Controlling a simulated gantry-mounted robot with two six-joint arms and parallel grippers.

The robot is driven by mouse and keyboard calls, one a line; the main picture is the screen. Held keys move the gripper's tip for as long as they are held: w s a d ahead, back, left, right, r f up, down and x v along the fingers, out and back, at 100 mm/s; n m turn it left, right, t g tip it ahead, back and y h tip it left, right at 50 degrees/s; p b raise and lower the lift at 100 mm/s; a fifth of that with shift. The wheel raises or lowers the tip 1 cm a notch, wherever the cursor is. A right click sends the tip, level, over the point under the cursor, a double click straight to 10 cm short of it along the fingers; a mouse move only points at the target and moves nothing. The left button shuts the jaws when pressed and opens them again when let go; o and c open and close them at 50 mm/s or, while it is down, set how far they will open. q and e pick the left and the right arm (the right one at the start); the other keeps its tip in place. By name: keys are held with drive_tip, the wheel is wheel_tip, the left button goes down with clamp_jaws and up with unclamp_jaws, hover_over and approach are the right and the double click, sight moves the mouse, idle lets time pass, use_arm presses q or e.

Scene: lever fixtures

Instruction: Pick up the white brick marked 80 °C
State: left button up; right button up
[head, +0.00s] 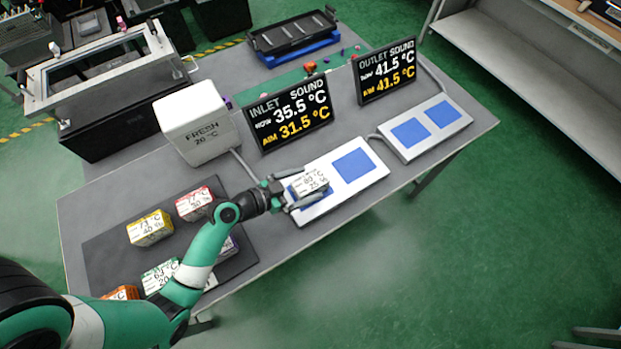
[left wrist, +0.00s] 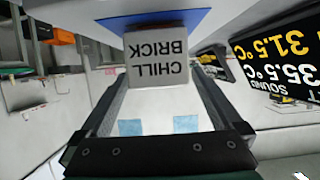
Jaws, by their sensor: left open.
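The white brick (head: 311,181) has lettering on top that looks like 80 °C, with a second line below. It sits on the left blue square of the white panel (head: 324,207) in front of the inlet screen. My left gripper (head: 300,190) is open, with its fingers on either side of the brick. In the left wrist view the brick (left wrist: 158,73) shows a face reading CHILL BRICK, upside down, between the finger ends and against a blue square (left wrist: 150,22). Finger contact cannot be told. My right gripper is not in view.
A yellow brick (head: 149,228), a red-edged brick (head: 194,203) and others stand on the dark mat (head: 100,250), partly hidden by my left arm. The inlet screen (head: 290,112) and a white FRESH box (head: 196,122) stand behind. The right blue square (head: 354,165) is bare.

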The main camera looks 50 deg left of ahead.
sight(319, 179)
use_arm(q)
drive_tip(key=b+x, duration=0.1)
drive_tip(key=x, duration=0.4)
drive_tip(key=shift+w, duration=0.1)
drive_tip(key=shift+c, duration=0.2)
clamp_jaws()
